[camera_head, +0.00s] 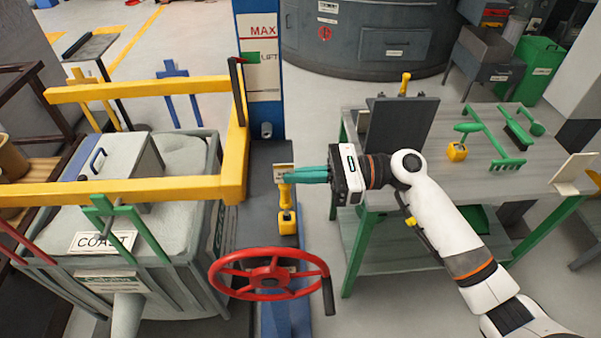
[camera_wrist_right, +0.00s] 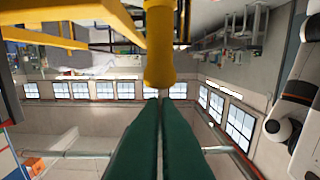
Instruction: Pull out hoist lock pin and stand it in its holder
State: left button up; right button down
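A yellow pin-like piece (camera_head: 286,196) stands upright below the fingertips in the head view, just above a yellow block (camera_head: 287,222) on the blue and grey post behind the red handwheel. I take it for the hoist lock pin. My right gripper (camera_head: 302,175) reaches in from the right with its green fingers pointing left. In the right wrist view the fingers (camera_wrist_right: 160,103) are together, with a yellow cylinder (camera_wrist_right: 159,55) right at their tips. I see nothing between them, and cannot tell whether they touch it. I cannot identify the holder surely. My left gripper is not in view.
A red handwheel (camera_head: 268,275) stands in front of the post. A yellow hoist frame (camera_head: 130,190) spans the left.

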jog(key=shift+p, duration=0.35)
jog(key=shift+p, duration=0.35)
dwell(0.6)
jog(key=shift+f+b, duration=1.3)
jog(key=shift+f, duration=1)
jog(key=c, duration=1.6)
grip_release()
jog(key=shift+d, duration=0.1)
